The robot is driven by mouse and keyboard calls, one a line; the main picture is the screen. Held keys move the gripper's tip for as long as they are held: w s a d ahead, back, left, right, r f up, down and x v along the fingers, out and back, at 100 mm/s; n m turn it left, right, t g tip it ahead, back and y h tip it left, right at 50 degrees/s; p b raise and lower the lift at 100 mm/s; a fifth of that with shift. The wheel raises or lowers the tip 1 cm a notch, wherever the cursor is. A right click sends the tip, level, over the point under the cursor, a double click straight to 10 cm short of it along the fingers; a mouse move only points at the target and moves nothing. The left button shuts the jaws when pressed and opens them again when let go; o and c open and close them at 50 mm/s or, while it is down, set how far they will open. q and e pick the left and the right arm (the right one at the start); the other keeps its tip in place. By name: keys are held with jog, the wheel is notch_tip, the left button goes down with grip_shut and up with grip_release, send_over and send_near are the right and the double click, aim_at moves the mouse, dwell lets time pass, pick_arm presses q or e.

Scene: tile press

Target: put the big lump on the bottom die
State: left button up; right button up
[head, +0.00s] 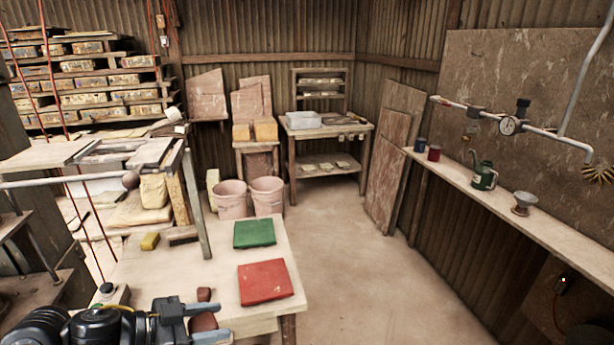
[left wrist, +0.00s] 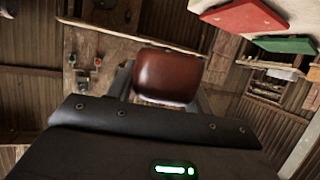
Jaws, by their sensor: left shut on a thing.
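My left gripper (head: 208,322) is low in the head view, over the near part of the table. It is shut on a reddish-brown clay lump (head: 203,321). In the left wrist view the big lump (left wrist: 168,76) fills the space between the fingers, smooth and rounded. A brown piece (head: 204,294) shows just beyond the far finger; I cannot tell if it is the same lump or another. Dark press parts (head: 40,245) stand at the left edge. I cannot make out the bottom die. My right gripper is not in view.
A green mat (head: 254,233) and a red mat (head: 265,282) lie on the table's right part. A yellow sponge (head: 150,241) and a brush (head: 183,235) lie at its back. A small button box (head: 108,292) is near the press. Floor to the right is clear.

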pick_arm(q)
jog(key=shift+s+f, duration=0.15)
jog(key=shift+f, duration=0.1)
jog(key=shift+s+a+f+n+t, duration=0.2)
jog(key=shift+a+f, duration=0.15)
jog(key=shift+f, duration=0.15)
jog(key=shift+s+a+f+n+t, duration=0.1)
jog(key=shift+s+a+f, duration=0.05)
jog(key=shift+a+f, duration=0.3)
jog(key=w+a+n+t+y, duration=0.2)
jog(key=a+n+y, duration=0.5)
jog(key=a, duration=0.8)
jog(key=w+a+n+t+y, duration=0.2)
jog(key=w+a+n+y, duration=0.2)
jog(key=a, duration=1.2)
jog(key=n+y, duration=0.2)
jog(key=y, duration=0.2)
jog(key=shift+w+r+n+t, duration=0.15)
jog(key=shift+r+n+t, duration=0.15)
jog(key=shift+r+n, duration=0.1)
jog(key=shift+w+d, duration=0.1)
